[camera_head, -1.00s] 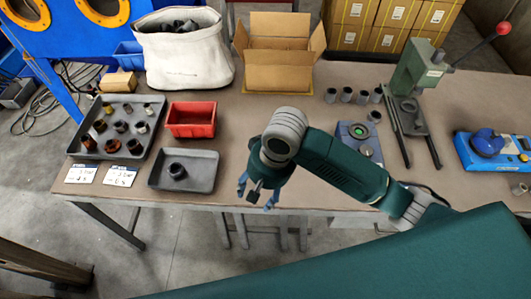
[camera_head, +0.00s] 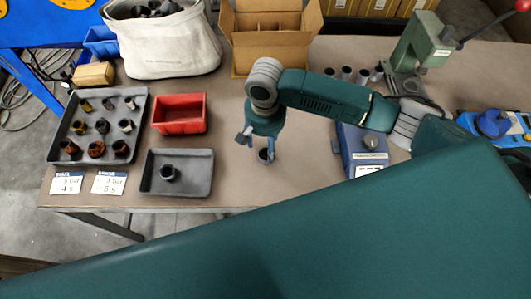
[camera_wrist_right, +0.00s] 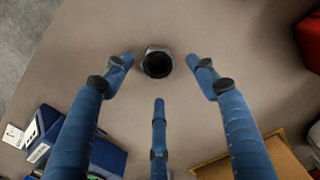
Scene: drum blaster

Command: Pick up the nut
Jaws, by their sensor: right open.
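A dark, hollow nut (camera_head: 265,156) stands alone on the bare table in the head view, just under my right gripper (camera_head: 257,146). In the right wrist view the nut (camera_wrist_right: 157,63) shows its round opening from above. My right gripper (camera_wrist_right: 159,80) is open there, with its blue fingers spread around the nut and visible gaps on both sides. Nothing is held. My left gripper is not in view.
A large grey tray (camera_head: 59,140) holds several nuts at the left, next to a red bin (camera_head: 180,115). A cardboard box (camera_head: 268,58) stands behind my right arm. A blue device (camera_head: 355,153) stands right of the nut. Table around the nut is clear.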

